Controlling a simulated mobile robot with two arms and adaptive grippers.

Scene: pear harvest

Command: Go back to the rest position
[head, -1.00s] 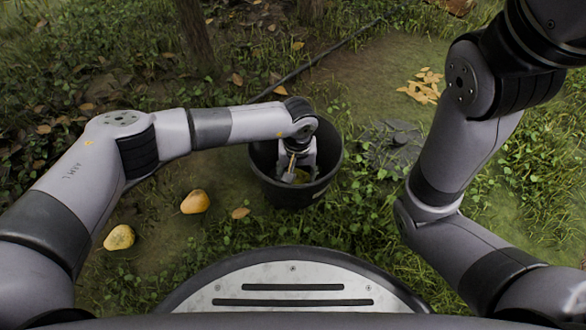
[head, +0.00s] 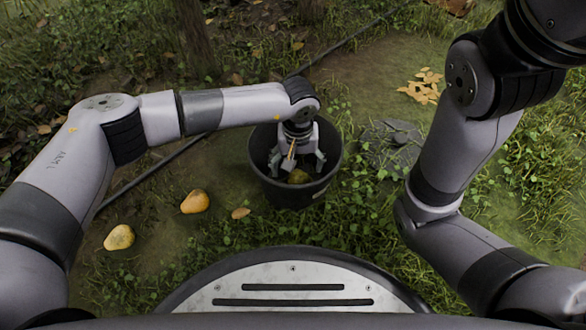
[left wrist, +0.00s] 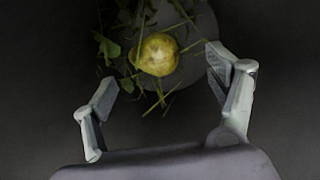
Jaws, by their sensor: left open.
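My left gripper (head: 296,161) is open above and partly inside the mouth of a black bucket (head: 283,193). A yellow-green pear (head: 298,176) lies in the bucket below the fingers. In the left wrist view the pear (left wrist: 157,54) rests on the dark bucket floor among bits of leaf and grass, apart from the open, empty left gripper (left wrist: 160,88). My right arm stands at the right of the head view, but its gripper is out of view.
Two yellow pears lie on the ground left of the bucket, one nearer (head: 194,202) and one farther left (head: 119,237). A dark hose (head: 330,50) runs along the ground behind the bucket. A tree trunk (head: 195,40) stands at the back. Dark flat stones (head: 385,148) lie right of the bucket.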

